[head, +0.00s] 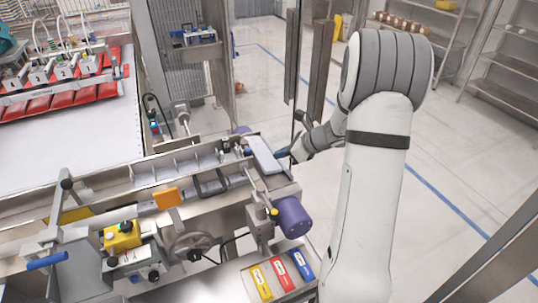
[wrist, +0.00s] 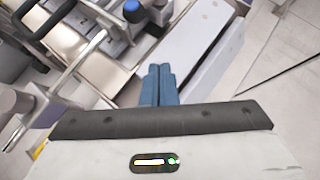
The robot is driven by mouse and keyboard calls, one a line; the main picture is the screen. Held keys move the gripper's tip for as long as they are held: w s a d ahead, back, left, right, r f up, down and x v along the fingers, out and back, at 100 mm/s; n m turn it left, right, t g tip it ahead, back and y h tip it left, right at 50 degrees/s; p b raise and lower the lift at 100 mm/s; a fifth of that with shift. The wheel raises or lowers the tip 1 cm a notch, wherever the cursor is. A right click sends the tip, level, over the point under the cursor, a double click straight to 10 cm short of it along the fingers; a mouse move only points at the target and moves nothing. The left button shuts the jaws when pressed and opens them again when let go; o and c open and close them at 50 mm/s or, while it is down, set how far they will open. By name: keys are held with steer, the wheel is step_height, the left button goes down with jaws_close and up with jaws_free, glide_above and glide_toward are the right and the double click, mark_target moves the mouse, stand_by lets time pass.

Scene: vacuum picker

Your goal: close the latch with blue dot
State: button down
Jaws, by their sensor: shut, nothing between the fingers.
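My gripper shows in the wrist view (wrist: 159,72) with its two blue fingers shut together and nothing between them. In the head view my gripper (head: 282,153) is at the right end of the conveyor, close to a pale flat panel (head: 263,156). The panel also shows in the wrist view (wrist: 205,45), beside and beyond the fingers; I cannot tell whether they touch it. A round blue cap (wrist: 132,10) on a dark fitting is near the top of the wrist view, left of the panel. I cannot make out for sure which part is the latch with the blue dot.
The metal conveyor (head: 165,167) runs left from the panel, with an orange block (head: 167,198) at its edge. A purple motor (head: 292,217) sits below the conveyor's right end. A yellow box (head: 122,236) stands at front left. The floor (head: 440,150) on the right is mostly open.

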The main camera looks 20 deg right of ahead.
steer(key=v, duration=0.8)
steer(key=shift+w+d+b, duration=0.25)
steer(key=shift+b, duration=0.1)
steer(key=shift+r, duration=0.1)
steer(key=s+a+r+n+g+h, duration=0.1)
steer(key=s+a+r+n, duration=0.1)
steer(key=s+a+n, duration=0.2)
steer(key=s+a+r+n+g+h, duration=0.1)
steer(key=s+a+n+g+h, duration=0.1)
steer(key=s+a+n, duration=0.3)
steer(key=s+a+r+n+g+h, duration=0.1)
steer(key=s+a+r+n, duration=0.1)
steer(key=s+a+n, duration=0.3)
steer(key=shift+s+a+r+n+h, duration=0.15)
steer(key=shift+s+r+n+h, duration=0.05)
steer(key=shift+s+n, duration=0.95)
steer(key=shift+s+a+r+n+h, duration=0.1)
steer(key=shift+s+r+n+h, duration=0.1)
steer(key=shift+s+n, duration=0.95)
steer(key=s+n+h, duration=0.2)
steer(key=s+n, duration=0.4)
steer(key=n, duration=0.1)
steer(key=shift+s+d+r+n+h, duration=0.2)
steer(key=shift+r+n+h, duration=0.05)
steer(key=shift+n+h, duration=0.15)
